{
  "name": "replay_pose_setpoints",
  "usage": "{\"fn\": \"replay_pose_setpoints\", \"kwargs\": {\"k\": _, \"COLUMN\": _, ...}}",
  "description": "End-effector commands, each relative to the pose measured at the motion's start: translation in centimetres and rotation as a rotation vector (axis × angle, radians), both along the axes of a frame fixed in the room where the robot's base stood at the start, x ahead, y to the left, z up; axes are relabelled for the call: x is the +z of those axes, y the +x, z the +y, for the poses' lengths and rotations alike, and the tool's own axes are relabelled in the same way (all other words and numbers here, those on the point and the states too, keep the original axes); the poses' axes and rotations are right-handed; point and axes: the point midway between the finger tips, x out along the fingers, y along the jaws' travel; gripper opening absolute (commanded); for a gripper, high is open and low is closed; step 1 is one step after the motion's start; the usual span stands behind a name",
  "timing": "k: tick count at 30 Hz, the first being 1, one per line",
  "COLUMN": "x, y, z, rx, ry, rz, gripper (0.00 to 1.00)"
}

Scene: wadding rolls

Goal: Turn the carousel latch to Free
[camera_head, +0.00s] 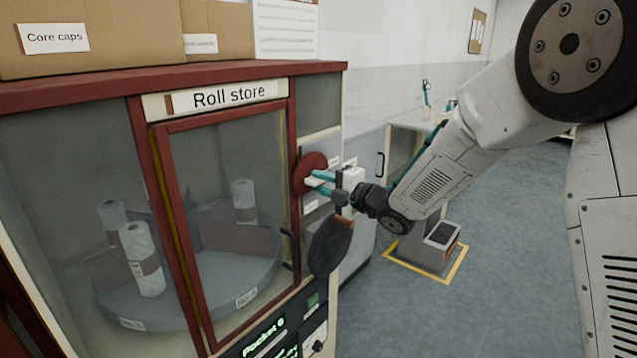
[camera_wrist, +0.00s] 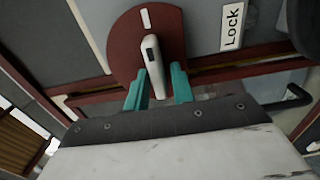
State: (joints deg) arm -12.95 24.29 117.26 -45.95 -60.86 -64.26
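The carousel latch is a dark red disc (camera_head: 308,172) with a pale lever on the side panel right of the roll store door. In the wrist view the disc (camera_wrist: 120,42) carries the pale lever (camera_wrist: 153,58), which points towards my gripper. A white mark sits on the disc's far edge. A LOCK label (camera_wrist: 232,26) is on the panel to the right. My gripper (camera_wrist: 160,80) has its two teal fingers on either side of the lever's near end. It also shows at the latch in the head view (camera_head: 322,181). I cannot tell whether both fingers press on the lever.
The roll store door (camera_head: 225,225) is closed, with a handle at its right edge. Behind the glass, white rolls stand on a round carousel (camera_head: 190,290). A dark paddle-shaped thing (camera_head: 330,245) is just below my gripper. Open floor (camera_head: 480,260) lies to the right.

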Motion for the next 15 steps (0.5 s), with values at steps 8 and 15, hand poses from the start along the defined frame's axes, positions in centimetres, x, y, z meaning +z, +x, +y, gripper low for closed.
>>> {"fn": "replay_pose_setpoints", "kwargs": {"k": 8, "x": 0.1, "y": -0.1, "z": 0.3, "rx": 0.004, "ry": 0.002, "rz": -0.001, "gripper": 0.36}}
{"fn": "replay_pose_setpoints", "kwargs": {"k": 15, "x": 0.1, "y": -1.3, "z": -1.5, "rx": 0.003, "ry": 0.002, "rz": -0.001, "gripper": 0.36}}
